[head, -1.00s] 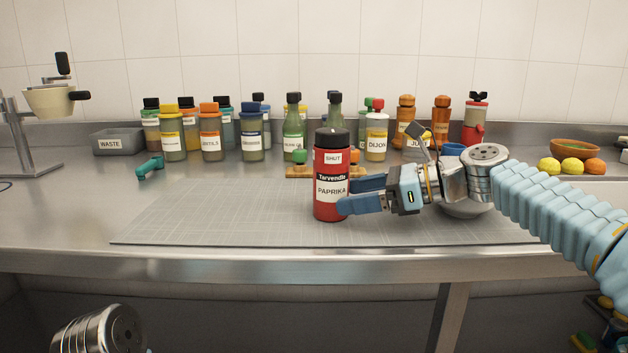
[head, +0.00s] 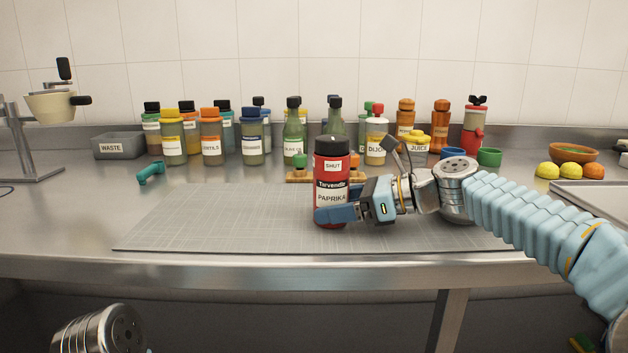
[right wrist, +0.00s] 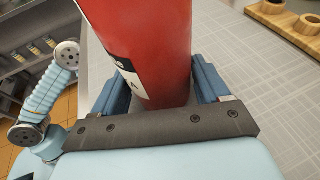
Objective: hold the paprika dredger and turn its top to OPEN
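The paprika dredger (head: 332,165) stands upright on the grey cutting mat (head: 200,220). It has a red body, a black top (head: 332,146) and a white label reading SHUT just under the top. My right gripper (head: 335,214) is around its lower body from the right, one finger in front and the other hidden behind it. In the right wrist view the dredger's red body (right wrist: 150,40) stands between the two blue fingers, with a slim gap by the right finger; firm contact does not show. My left gripper is out of view.
Several labelled bottles stand along the back wall. A small wooden rack (head: 300,176) stands close behind the dredger. A waste bin (head: 118,145) is at the back left, with a teal handle-like piece (head: 151,171) nearer. The mat left of the dredger is clear.

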